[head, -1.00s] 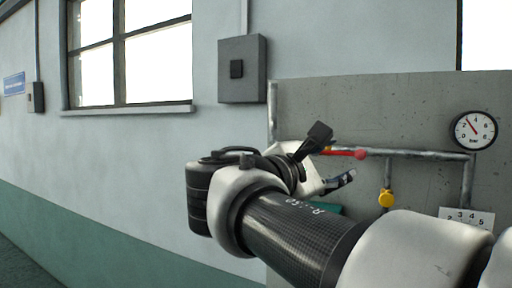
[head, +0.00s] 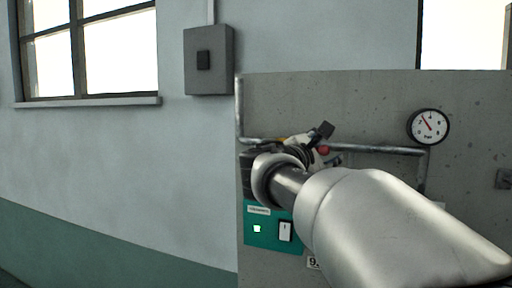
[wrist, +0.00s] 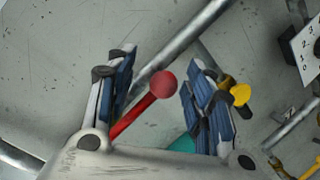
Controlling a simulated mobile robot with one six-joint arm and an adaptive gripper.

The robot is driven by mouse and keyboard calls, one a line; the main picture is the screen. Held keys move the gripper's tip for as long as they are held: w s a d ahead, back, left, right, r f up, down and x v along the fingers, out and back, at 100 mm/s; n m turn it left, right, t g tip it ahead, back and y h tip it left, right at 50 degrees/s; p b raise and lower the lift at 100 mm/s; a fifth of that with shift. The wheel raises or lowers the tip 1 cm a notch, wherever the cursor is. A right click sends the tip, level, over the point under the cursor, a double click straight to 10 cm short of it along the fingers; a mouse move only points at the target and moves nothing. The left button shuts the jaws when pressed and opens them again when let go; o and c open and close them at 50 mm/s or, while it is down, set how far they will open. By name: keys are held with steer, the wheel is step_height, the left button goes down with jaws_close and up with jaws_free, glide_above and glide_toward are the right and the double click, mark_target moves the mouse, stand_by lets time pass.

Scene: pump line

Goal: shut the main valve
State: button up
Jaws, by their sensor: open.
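The main valve appears to be the red lever with a round red knob (wrist: 164,84) on the grey pipe. The knob also shows in the head view (head: 323,150), close by my gripper. My gripper (wrist: 158,72) is open, with one blue-padded finger on each side of the lever in the wrist view. The knob shows between the fingers, with a gap to each; contact is not visible. The lever's lower end and its pivot are hidden behind my gripper's body. In the head view my arm hides much of the pipework below.
The grey pipe (head: 385,150) runs across the panel (head: 340,98) below a round gauge (head: 428,126). A yellow handle (wrist: 240,94) is close beside the right finger. A teal switch box (head: 268,227) is below my wrist. A grey box (head: 209,60) hangs on the wall.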

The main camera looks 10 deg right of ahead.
steer(key=shift+c, duration=0.2)
jaws_close()
stand_by(0.4)
